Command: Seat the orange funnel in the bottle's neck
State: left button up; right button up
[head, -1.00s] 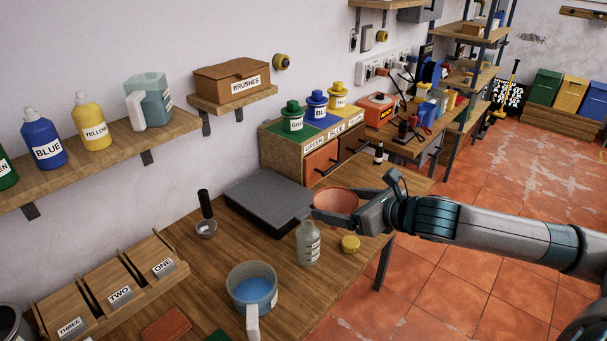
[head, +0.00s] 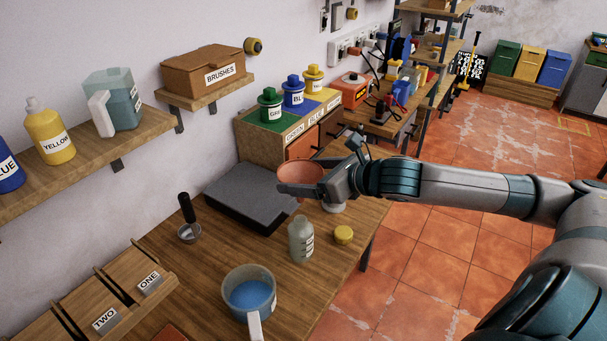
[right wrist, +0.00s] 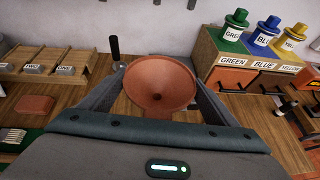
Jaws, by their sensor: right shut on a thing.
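The orange funnel (head: 299,172) is held in the air by my right gripper (head: 312,186), wide mouth up. Its fingers lie on either side of the cone. The right wrist view looks down into the funnel (right wrist: 160,82) between the two fingers. The clear bottle (head: 301,243) stands upright on the bench, with its neck open and measuring marks on its side. In the head view the funnel appears above the bottle and apart from it; its exact distance behind the neck is hard to tell. The bottle does not show in the right wrist view. My left gripper is out of view.
A yellow cap (head: 343,234) lies right of the bottle. A jug of blue paint (head: 250,293) stands in front, and a dark grey flat box (head: 250,196) lies behind. A small ladle (head: 188,225) is at left. A whitish object (head: 334,206) shows under my gripper.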

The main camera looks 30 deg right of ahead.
jog(key=shift+w, duration=0.15)
jog(key=shift+p, duration=0.3)
jog(key=shift+f+b, duration=0.4)
jog(key=shift+f, duration=0.1)
jog(key=shift+f+b, duration=0.85)
jog(key=shift+f, duration=0.5)
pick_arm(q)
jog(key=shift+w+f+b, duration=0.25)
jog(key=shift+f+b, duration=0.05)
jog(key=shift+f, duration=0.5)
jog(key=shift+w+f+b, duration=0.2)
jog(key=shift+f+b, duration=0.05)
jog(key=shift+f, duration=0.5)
pick_arm(e)
jog(key=shift+f, duration=1.05)
jog(key=shift+f, duration=2.7)
jog(key=o, duration=0.9)
